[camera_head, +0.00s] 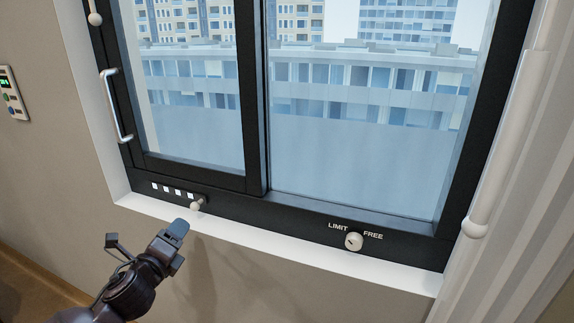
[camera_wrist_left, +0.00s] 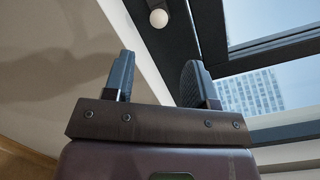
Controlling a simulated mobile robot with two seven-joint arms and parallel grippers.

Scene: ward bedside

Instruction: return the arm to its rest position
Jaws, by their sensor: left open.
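My left gripper (camera_head: 176,234) is in front of the wall just below the window sill, at the lower left of the head view. In the left wrist view its two fingers (camera_wrist_left: 160,80) stand apart with nothing between them. A round pale knob (camera_wrist_left: 159,18) shows beyond the fingers there, apart from them. In the head view a small knob (camera_head: 197,204) sits on the lower window frame, a little above and right of the gripper. My right gripper is in neither view.
The black-framed window (camera_head: 256,190) has a white sill (camera_head: 290,248), a side handle (camera_head: 116,105) and a LIMIT/FREE knob (camera_head: 354,241). A wall panel (camera_head: 13,92) is at far left. A white rod (camera_head: 497,150) and curtain (camera_head: 545,220) are at right. Wall space below the sill looks clear.

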